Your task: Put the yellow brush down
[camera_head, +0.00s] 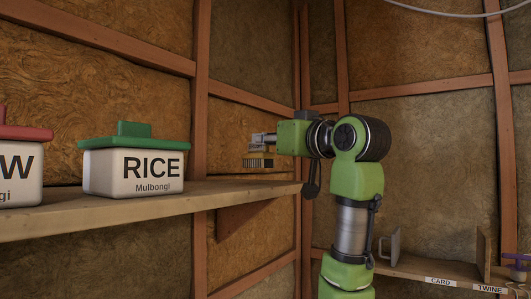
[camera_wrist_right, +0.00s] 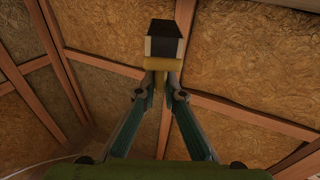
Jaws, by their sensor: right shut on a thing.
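The yellow brush (camera_head: 258,161) is in my right gripper (camera_head: 264,138), over the far right end of the wooden shelf (camera_head: 222,196). In the head view the brush is small, and a gap shows between it and the shelf top. In the right wrist view the brush (camera_wrist_right: 163,63) shows its yellow body and handle, with a dark block of bristles beyond. There the two fingers of my right gripper (camera_wrist_right: 162,88) close on its yellow handle. My left gripper is not in view.
A white RICE box (camera_head: 133,168) with a green lid stands on the shelf. Another box (camera_head: 18,170) with a red lid is at the left edge. A lower shelf (camera_head: 420,268) with CARD and TWINE labels is at right. The shelf right of the RICE box looks clear.

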